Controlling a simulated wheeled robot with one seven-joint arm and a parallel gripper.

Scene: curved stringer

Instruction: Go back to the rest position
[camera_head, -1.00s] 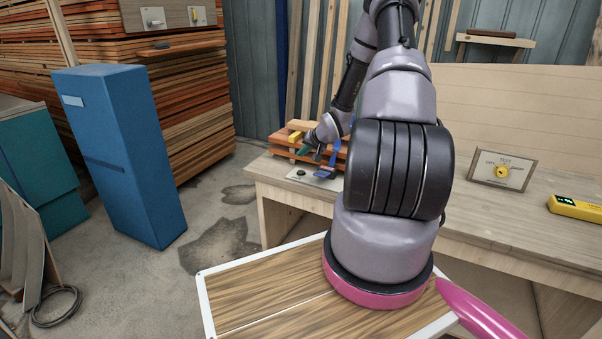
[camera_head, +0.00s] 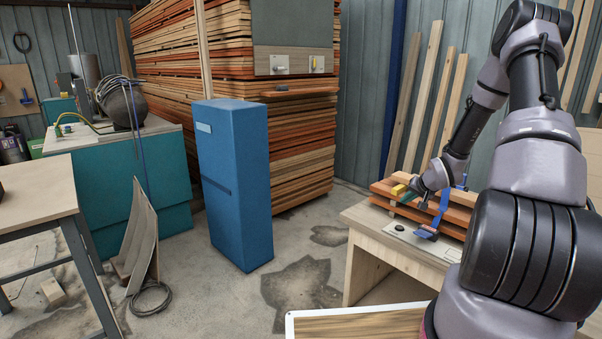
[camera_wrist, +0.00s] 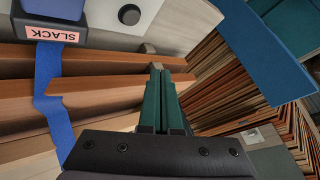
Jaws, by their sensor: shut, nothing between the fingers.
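My gripper (camera_head: 407,195) is at the end of my arm, at the near left end of a stack of reddish-brown planks (camera_head: 453,223) on the workbench. In the wrist view its two green fingers (camera_wrist: 157,72) are pressed together with nothing between them. The planks (camera_wrist: 100,100) lie beside and beneath the fingers in that view. A blue strap (camera_wrist: 47,95) hangs over the planks and runs to a dark block (camera_wrist: 55,8) labelled SLACK. Whether the fingers touch the planks I cannot tell.
The workbench (camera_head: 365,222) stands at the right, with a white plate (camera_head: 405,236) on it. A tall blue cabinet (camera_head: 235,185) stands on open concrete floor (camera_head: 300,280). Large timber stacks (camera_head: 300,160) are behind it. A curved board (camera_head: 141,245) leans at the left.

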